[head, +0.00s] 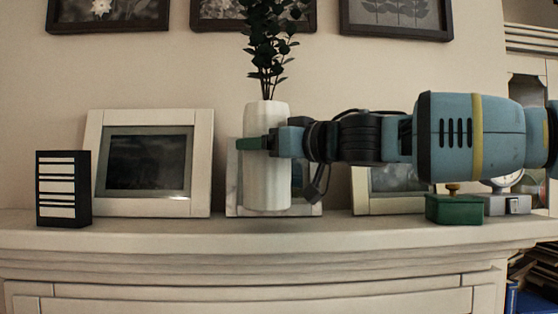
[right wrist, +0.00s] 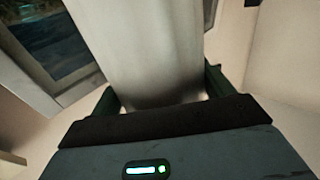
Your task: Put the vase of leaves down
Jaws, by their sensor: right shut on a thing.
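The vase of leaves is a white fluted vase (head: 267,165) with dark green leafy stems (head: 267,45), upright at the mantel shelf in the head view. My right gripper (head: 262,143) reaches in from the right and is shut on the vase's upper-middle part. The vase's base is just above or at the shelf; I cannot tell whether it touches. In the right wrist view the vase (right wrist: 140,45) stands between the two green fingers (right wrist: 160,95). My left gripper is not in view.
The mantel shelf (head: 150,236) holds a white-framed picture (head: 205,165) and a black striped box (head: 64,188) at left. A frame stands behind the vase. The shelf front is clear.

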